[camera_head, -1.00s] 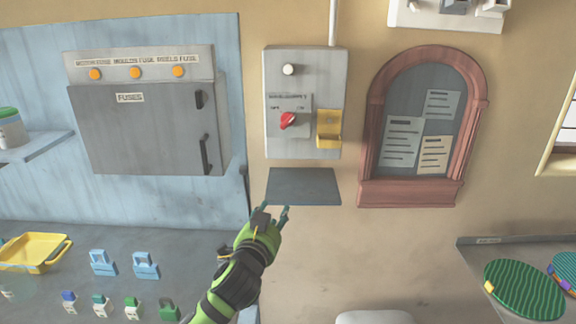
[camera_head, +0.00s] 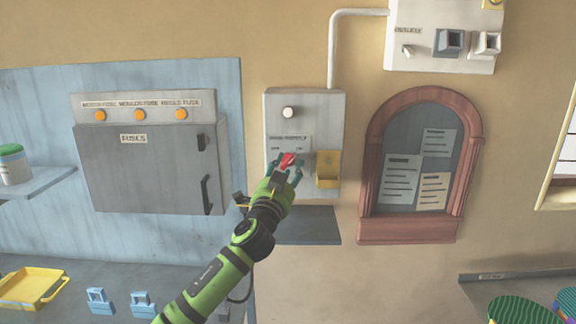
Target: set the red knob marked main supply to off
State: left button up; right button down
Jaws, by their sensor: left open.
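The red knob (camera_head: 287,160) sits on the grey main supply box (camera_head: 324,118) on the wall, below a white round button (camera_head: 288,112). Its label plate has a mark on the left and one on the right above the knob. My left gripper (camera_head: 287,172) is in front of the knob, its fingers open and reaching up around it. The fingertips overlap the knob in the picture; I cannot tell if they touch it. The lower part of the knob is partly hidden. My right gripper is not in view.
A yellow holder (camera_head: 328,170) is on the box, right of the knob. A dark shelf (camera_head: 310,228) juts out below. The grey fuse cabinet (camera_head: 150,165) is at left, an arched notice board (camera_head: 373,190) at right. A white box (camera_head: 425,55) hangs above.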

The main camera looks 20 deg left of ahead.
pick_arm(q)
jog(key=shift+w, duration=0.15)
grip_shut()
